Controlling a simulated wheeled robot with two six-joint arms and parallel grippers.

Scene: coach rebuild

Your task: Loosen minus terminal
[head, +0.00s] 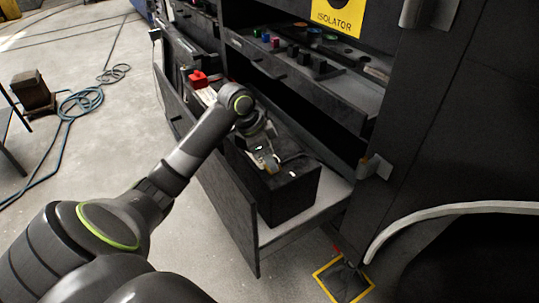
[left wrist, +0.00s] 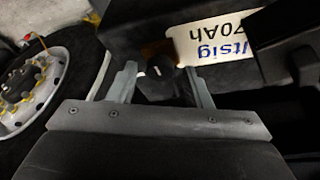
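A black battery (head: 290,195) stands in the open lower drawer. My left gripper (head: 268,163) is over its near end, pointing down, and its arm hides part of the battery. In the left wrist view a dark rounded knob (left wrist: 159,74) with a small light mark sits between the two spread fingers (left wrist: 163,82). It looks like the minus terminal's clamp. Gaps show between the knob and the fingers, and the gripper looks open. A red terminal cover (head: 198,79) lies towards the drawer's far end. My right gripper is out of view.
The drawer front (head: 222,192) stands close beside the arm. A shelf (head: 312,78) with small coloured parts is above and behind. A white battery label (left wrist: 225,42) is near the fingers. A wheel (left wrist: 30,85) shows at left. The floor at left has cables (head: 85,100).

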